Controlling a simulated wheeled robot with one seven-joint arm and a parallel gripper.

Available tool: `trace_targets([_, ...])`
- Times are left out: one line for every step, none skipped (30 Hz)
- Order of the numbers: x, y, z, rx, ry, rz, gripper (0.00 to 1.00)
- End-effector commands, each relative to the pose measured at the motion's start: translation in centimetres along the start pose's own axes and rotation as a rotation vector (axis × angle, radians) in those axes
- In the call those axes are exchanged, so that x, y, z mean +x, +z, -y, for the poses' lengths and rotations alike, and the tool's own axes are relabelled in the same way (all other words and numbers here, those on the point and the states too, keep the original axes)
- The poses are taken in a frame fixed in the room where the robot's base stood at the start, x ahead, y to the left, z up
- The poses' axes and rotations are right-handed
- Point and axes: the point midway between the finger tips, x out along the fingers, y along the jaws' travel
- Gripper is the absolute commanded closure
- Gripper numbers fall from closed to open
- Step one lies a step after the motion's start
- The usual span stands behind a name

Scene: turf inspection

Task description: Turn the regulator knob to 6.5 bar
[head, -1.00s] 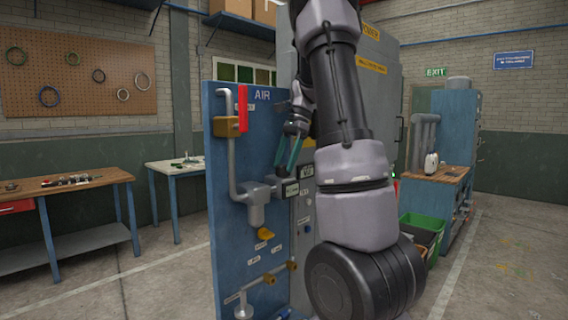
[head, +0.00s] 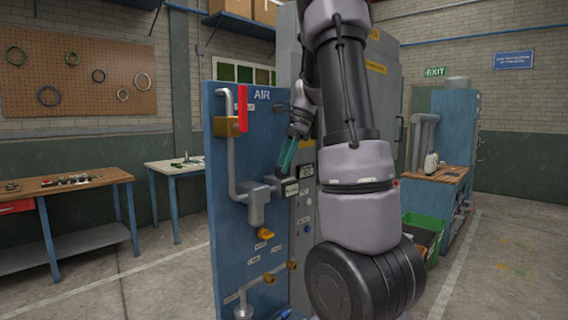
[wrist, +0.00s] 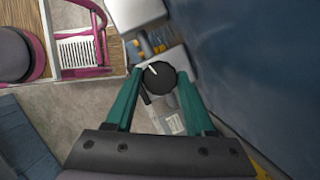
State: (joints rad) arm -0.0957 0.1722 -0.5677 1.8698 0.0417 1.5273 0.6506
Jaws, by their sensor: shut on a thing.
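The regulator knob (wrist: 162,80) is a black round knob with a white mark, seen end-on in the wrist view. The mark points to the upper left in that picture. My gripper (wrist: 157,84) has its two teal fingers on either side of the knob and is shut on it. In the head view my gripper (head: 287,157) is at the blue air panel (head: 232,170), beside the grey regulator piping; the knob cannot be made out there.
A grey cabinet (head: 384,75) stands behind my arm. A wooden bench (head: 62,187) stands at left, with open floor before it.

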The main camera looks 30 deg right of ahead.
Motion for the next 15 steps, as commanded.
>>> trace_targets([-0.04, 0.02, -0.08, 0.03, -0.014, 0.002, 1.0])
trace_targets([-0.03, -0.01, -0.07, 0.047, -0.02, 0.001, 1.0])
trace_targets([-0.03, -0.02, -0.07, 0.063, -0.027, 0.0, 1.0])
trace_targets([-0.03, -0.02, -0.07, 0.072, -0.03, 0.001, 1.0])
trace_targets([-0.03, -0.03, -0.06, 0.078, -0.032, 0.0, 1.0])
trace_targets([-0.03, -0.03, -0.05, 0.082, -0.034, 0.0, 1.0])
trace_targets([-0.03, -0.03, -0.05, 0.084, -0.035, 0.0, 1.0])
trace_targets([-0.03, -0.04, -0.04, 0.084, -0.035, 0.0, 1.0])
trace_targets([-0.03, -0.03, -0.04, 0.084, -0.035, 0.0, 1.0])
trace_targets([-0.03, -0.03, -0.04, 0.083, -0.035, 0.0, 1.0])
trace_targets([-0.03, -0.03, -0.04, 0.083, -0.034, 0.0, 1.0])
trace_targets([-0.03, -0.03, -0.04, 0.083, -0.034, 0.0, 1.0])
trace_targets([-0.03, -0.03, -0.04, 0.083, -0.034, 0.0, 1.0])
trace_targets([-0.03, -0.03, -0.04, 0.082, -0.034, 0.0, 0.42])
trace_targets([-0.03, -0.03, -0.04, 0.082, -0.034, 0.0, 0.27])
